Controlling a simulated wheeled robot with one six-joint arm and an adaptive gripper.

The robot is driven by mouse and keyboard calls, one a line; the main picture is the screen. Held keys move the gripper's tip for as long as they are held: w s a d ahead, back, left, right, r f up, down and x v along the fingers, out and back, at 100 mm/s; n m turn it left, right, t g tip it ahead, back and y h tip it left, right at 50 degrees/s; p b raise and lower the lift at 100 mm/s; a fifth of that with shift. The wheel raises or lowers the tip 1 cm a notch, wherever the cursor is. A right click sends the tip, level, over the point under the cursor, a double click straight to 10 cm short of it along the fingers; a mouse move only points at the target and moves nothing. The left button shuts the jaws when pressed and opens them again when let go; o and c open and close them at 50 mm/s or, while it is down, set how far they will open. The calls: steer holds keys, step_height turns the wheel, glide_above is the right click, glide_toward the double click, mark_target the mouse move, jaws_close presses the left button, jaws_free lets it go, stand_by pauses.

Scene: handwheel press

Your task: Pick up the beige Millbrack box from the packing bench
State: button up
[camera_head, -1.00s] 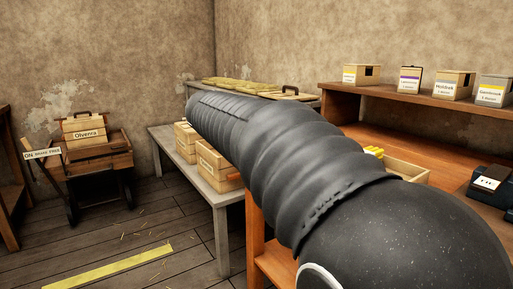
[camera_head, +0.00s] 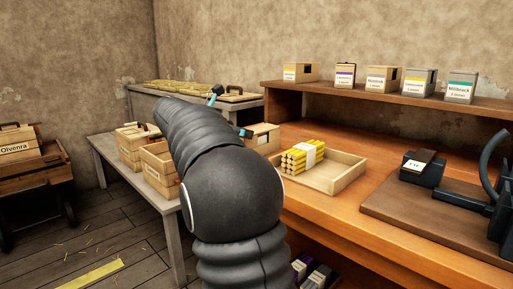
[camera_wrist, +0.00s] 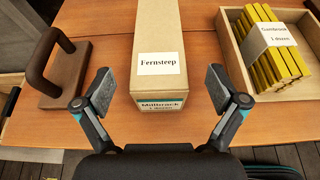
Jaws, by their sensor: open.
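A long beige box (camera_wrist: 160,40) lies on the packing bench (camera_wrist: 110,22) in the wrist view. Its top label reads "Fernsteep"; its near end carries a teal-striped label reading "Millbrack, 1 dozen". My gripper (camera_wrist: 159,90) is open, with one finger to each side of the box's near end and gaps between. In the head view my arm hides most of the gripper (camera_head: 230,112); dark and teal bits of it show. The box (camera_head: 263,137) is partly visible there behind my arm, on the bench (camera_head: 350,215).
A wooden tray (camera_head: 335,172) of yellow sticks (camera_head: 302,157) stands right of the box. A brown block with a handle (camera_wrist: 62,70) lies left of it in the wrist view. Several labelled boxes, one marked Millbrack (camera_head: 462,87), line the shelf. A press (camera_head: 500,185) stands right.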

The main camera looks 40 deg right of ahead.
steer(key=shift+x, duration=3)
steer(key=shift+w+a, duration=0.1)
steer(key=c, duration=1.1)
